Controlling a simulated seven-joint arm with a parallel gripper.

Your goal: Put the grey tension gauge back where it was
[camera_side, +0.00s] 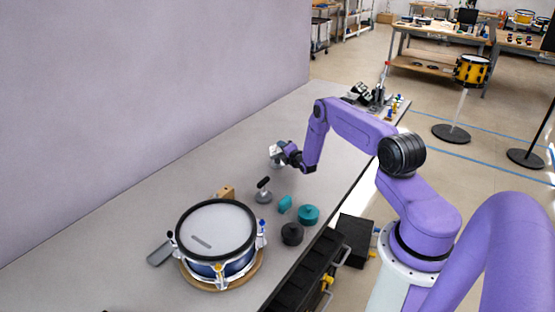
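A grey round-based piece with a black handle (264,191), which looks like the tension gauge, stands on the grey bench behind the drum. My gripper (277,155) is farther back and to the right of it, apart from it and low over the bench. A pale grey rounded shape shows at the fingertips; I cannot tell whether it is part of my gripper or a separate thing. The fingers are too small to tell open from shut. A blue drum (217,243) with a grey mesh head and a dark hoop sits on a round wooden base.
Beside the drum are a teal round piece (308,214), a smaller teal piece (285,204), a black round piece (292,233), a wooden block (225,192) and a flat grey piece (160,253). Small tools (372,95) stand at the bench's far end. The left rear bench is clear.

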